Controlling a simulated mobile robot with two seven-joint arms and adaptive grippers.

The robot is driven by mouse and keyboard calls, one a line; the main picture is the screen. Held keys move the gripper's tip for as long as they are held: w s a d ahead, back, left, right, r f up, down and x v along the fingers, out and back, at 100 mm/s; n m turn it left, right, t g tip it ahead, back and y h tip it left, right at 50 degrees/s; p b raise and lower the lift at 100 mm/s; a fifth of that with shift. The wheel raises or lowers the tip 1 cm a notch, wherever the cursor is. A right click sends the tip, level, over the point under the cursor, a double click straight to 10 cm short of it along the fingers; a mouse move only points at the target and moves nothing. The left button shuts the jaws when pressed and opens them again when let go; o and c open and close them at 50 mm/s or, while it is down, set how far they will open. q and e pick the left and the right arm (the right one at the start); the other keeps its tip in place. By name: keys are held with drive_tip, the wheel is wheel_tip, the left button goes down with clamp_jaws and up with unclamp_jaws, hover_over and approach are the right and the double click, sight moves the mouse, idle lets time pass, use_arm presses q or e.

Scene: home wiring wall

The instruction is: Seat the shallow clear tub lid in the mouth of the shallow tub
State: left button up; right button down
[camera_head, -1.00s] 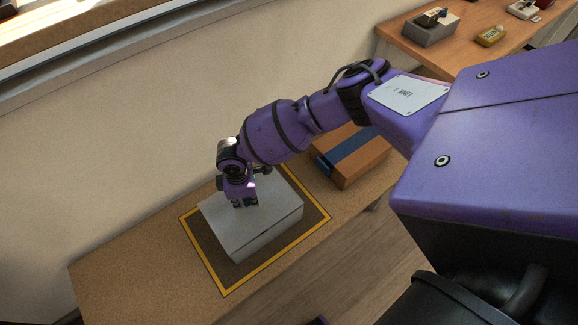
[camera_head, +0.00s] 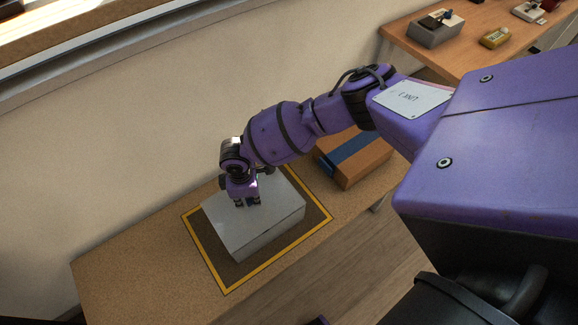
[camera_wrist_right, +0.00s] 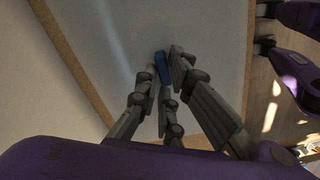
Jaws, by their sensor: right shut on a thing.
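The shallow tub (camera_head: 272,233) is a pale grey-white box on a dark mat with a yellow border. The clear lid (camera_head: 275,195) shows as a pale flat sheet over its mouth. The lid also fills the middle of the right wrist view (camera_wrist_right: 205,25), with a small blue grip (camera_wrist_right: 162,66) on it. My right gripper (camera_head: 247,204) points down at the lid's middle, its fingers shut on the blue grip. The fingers partly hide the grip. I cannot tell whether the lid's edge is fully down in the tub. My left gripper is not in view.
A brown box with a blue band (camera_head: 355,157) stands behind and right of the tub. The yellow-edged mat (camera_head: 206,262) lies on a wooden bench (camera_head: 130,277) along the wall. The bench's left end is clear. Another bench (camera_head: 470,62) with small devices is at top right.

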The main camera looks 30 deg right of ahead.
drive_tip(key=shift+f+b, duration=0.3)
drive_tip(key=shift+f, duration=0.5)
drive_tip(key=c, duration=1.9)
unclamp_jaws()
drive_tip(key=shift+o, duration=0.4)
drive_tip(key=shift+r, duration=0.15)
wheel_tip(320, 180, up, 12)
drive_tip(key=o, duration=1.5)
drive_tip(key=shift+c, duration=0.2)
